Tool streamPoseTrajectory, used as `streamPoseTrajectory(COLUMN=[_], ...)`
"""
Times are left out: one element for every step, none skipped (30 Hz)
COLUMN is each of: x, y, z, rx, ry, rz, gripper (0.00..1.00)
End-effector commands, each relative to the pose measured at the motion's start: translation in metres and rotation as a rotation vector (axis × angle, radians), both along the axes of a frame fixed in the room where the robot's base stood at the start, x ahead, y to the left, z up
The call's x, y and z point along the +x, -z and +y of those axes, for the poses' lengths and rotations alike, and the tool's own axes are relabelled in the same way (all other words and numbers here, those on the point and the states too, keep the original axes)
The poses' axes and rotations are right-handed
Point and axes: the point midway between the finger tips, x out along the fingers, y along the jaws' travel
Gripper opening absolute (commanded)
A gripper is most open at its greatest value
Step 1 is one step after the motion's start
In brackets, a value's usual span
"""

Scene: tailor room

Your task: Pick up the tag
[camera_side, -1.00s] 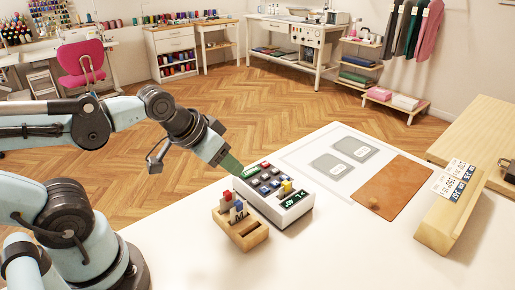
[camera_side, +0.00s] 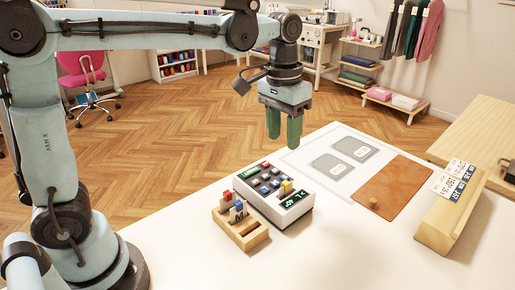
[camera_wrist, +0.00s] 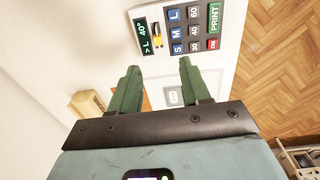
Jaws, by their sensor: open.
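My gripper (camera_side: 284,132) hangs in the air above and behind the label machine, its two green fingers pointing down, apart and empty. In the wrist view the open fingers (camera_wrist: 159,68) show nothing between them but white table. The machine (camera_side: 301,208) is white, with a small display (camera_wrist: 145,37), dark keys and a green PRINT key (camera_wrist: 215,18). A small yellow piece (camera_side: 287,186) stands on it near the display. I cannot tell which piece is the tag.
A wooden holder (camera_side: 248,243) with red and blue-grey pieces stands in front of the machine. A brown leather mat (camera_side: 392,188) with a small knob lies right of it.

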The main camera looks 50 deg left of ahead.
Motion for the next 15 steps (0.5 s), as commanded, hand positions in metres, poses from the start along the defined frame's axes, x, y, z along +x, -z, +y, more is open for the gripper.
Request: streamPoseTrajectory(x=[0.003, 0.004, 0.005, 0.005, 0.005, 0.005, 0.005, 0.005, 0.005, 0.005, 0.005, 0.005, 0.005, 0.005, 0.005], y=[0.0, 0.001, 0.002, 0.003, 0.004, 0.008, 0.011, 0.015, 0.021, 0.026, 0.03, 0.037, 0.041, 0.046, 0.051], z=[-0.002, -0.003, -0.003, -0.004, -0.004, -0.004, -0.004, -0.004, -0.004, -0.005, -0.005, -0.005, -0.005, -0.005, -0.006], rx=[0.001, 0.001, 0.001, 0.002, 0.002, 0.002, 0.002, 0.002, 0.002, 0.002, 0.002, 0.002, 0.002, 0.002, 0.002], ry=[0.001, 0.001, 0.001, 0.001, 0.001, 0.0, 0.0, 0.0, 0.001, 0.001, 0.001, 0.001, 0.001, 0.001, 0.001], rz=[0.014, 0.02, 0.025, 0.027, 0.029, 0.03, 0.03, 0.029, 0.029, 0.029, 0.029, 0.028, 0.028, 0.028, 0.028], gripper=[0.47, 0.47, 0.47, 0.47, 0.47, 0.47, 0.47, 0.47, 0.47, 0.47, 0.47, 0.47, 0.47, 0.47, 0.47])
